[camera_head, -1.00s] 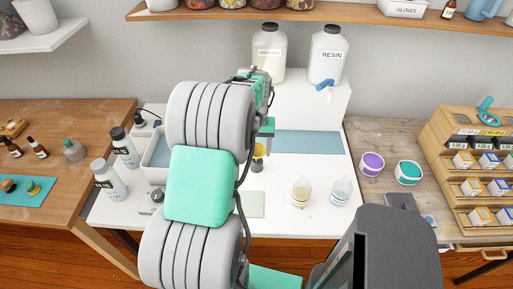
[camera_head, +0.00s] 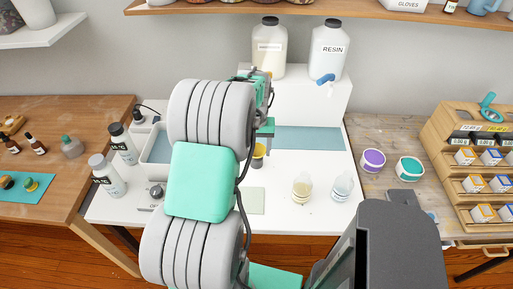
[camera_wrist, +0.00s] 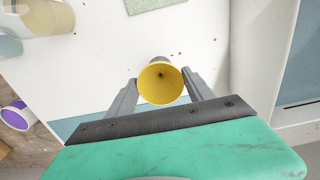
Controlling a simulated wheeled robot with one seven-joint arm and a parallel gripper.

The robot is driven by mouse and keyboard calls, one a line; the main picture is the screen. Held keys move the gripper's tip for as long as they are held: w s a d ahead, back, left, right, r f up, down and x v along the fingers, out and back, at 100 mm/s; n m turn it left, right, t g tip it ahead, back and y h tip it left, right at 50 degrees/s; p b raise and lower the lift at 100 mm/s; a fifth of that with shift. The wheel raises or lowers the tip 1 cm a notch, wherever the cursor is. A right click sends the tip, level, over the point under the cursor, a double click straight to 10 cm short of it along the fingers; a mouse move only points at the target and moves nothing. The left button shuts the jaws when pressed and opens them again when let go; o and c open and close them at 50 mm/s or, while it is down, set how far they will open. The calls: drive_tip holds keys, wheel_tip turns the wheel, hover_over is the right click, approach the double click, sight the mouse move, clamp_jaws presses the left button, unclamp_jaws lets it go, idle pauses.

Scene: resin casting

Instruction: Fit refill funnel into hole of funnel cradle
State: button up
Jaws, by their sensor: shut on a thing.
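The refill funnel is a yellow cone. In the wrist view the funnel (camera_wrist: 160,84) sits between the two grey fingers of my gripper (camera_wrist: 160,78), its wide mouth facing the camera and a small dark opening at its centre. My gripper is shut on it. In the head view the yellow funnel (camera_head: 259,151) shows just right of my arm, above the white table. Its lower end is hidden, so its height over the table is unclear.
A pale green mat (camera_head: 252,201) lies in front and a blue-grey mat (camera_head: 310,139) behind. A tray (camera_head: 157,158) is left of my arm. Large jugs, including RESIN (camera_head: 328,52), stand on a raised white block behind.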

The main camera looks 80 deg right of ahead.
drive_tip(key=shift+f, duration=0.15)
drive_tip(key=o, duration=1.3)
drive_tip(key=shift+o, duration=0.2)
